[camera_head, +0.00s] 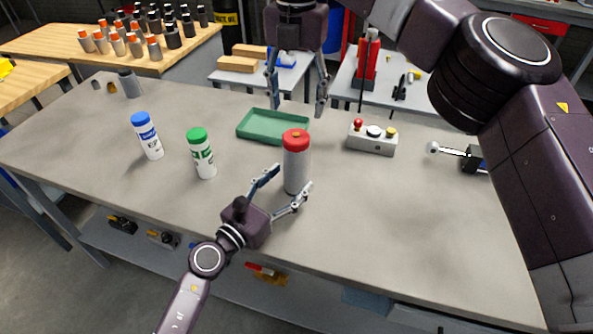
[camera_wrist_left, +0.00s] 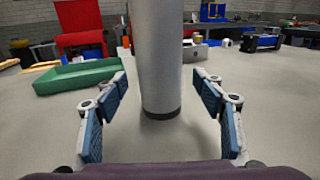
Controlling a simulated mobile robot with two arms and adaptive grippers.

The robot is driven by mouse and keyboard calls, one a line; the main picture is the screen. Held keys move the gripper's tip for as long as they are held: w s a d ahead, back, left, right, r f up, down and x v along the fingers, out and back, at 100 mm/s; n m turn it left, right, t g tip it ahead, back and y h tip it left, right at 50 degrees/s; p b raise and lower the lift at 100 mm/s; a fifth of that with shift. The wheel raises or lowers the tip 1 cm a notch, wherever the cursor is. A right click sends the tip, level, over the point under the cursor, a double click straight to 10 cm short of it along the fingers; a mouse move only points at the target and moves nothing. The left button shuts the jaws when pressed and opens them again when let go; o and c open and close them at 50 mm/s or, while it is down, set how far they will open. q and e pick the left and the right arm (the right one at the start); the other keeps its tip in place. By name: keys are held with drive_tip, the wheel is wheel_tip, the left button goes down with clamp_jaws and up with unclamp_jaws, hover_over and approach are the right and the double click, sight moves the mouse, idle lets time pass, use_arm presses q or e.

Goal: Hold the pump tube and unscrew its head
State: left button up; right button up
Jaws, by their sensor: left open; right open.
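The pump tube (camera_head: 296,172) is a grey cylinder standing upright on the grey table. Its head (camera_head: 296,137) is a red cap with a small orange knob on top. My left gripper (camera_head: 291,178) is open, with a finger on either side of the tube's lower part. In the left wrist view the tube (camera_wrist_left: 159,60) stands between the blue-padded fingers, slightly beyond them, with gaps on both sides; its head is out of that view. My right gripper (camera_head: 296,108) is open and points down, above and behind the head, apart from it.
A green tray (camera_head: 252,134) lies behind the tube, also in the left wrist view (camera_wrist_left: 75,80). White bottles with a green cap (camera_head: 204,160) and a blue cap (camera_head: 150,140) stand left. A control box (camera_head: 372,141) stands right. The table's right front is clear.

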sight(288, 181)
use_arm(q)
drive_tip(key=shift+x, duration=1.65)
clamp_jaws()
